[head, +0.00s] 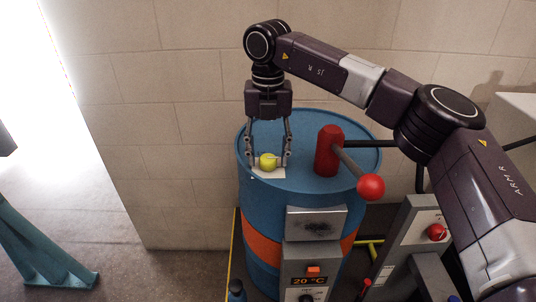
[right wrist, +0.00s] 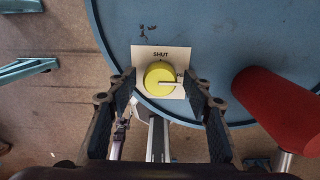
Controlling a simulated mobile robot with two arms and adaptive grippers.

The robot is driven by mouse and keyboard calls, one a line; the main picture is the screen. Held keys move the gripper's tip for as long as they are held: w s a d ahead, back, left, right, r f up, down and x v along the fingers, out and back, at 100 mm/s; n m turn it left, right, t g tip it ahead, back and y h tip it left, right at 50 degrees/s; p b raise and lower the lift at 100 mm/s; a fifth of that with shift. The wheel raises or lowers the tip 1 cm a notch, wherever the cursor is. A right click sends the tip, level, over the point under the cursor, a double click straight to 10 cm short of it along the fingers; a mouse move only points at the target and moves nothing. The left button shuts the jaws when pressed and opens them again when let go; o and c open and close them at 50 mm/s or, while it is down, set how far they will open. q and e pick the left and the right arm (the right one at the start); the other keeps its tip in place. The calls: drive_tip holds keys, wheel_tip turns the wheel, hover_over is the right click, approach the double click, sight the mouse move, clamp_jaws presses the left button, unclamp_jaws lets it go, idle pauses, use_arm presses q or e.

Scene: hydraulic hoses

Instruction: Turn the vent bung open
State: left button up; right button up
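The vent bung is a yellow round knob (head: 268,161) on a white plate (head: 270,173) on top of the blue drum (head: 300,160). In the right wrist view the knob (right wrist: 160,79) has a white pointer bar pointing right, and the plate (right wrist: 178,56) reads "SHUT" above it. My right gripper (head: 269,160) points down over the knob, its fingers apart on either side. In the right wrist view the fingers show a gap to the knob on both sides. My left gripper is not in view.
A red pump body (head: 328,150) with a lever ending in a red ball (head: 371,187) stands on the drum right of the knob. A grey box with a "20 °C" display (head: 309,281) is on the drum's front. A block wall (head: 180,110) stands behind.

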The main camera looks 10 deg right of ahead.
sight(268, 157)
wheel_tip(268, 157, up, 12)
idle(0.7)
drive_tip(key=shift+f, duration=0.1)
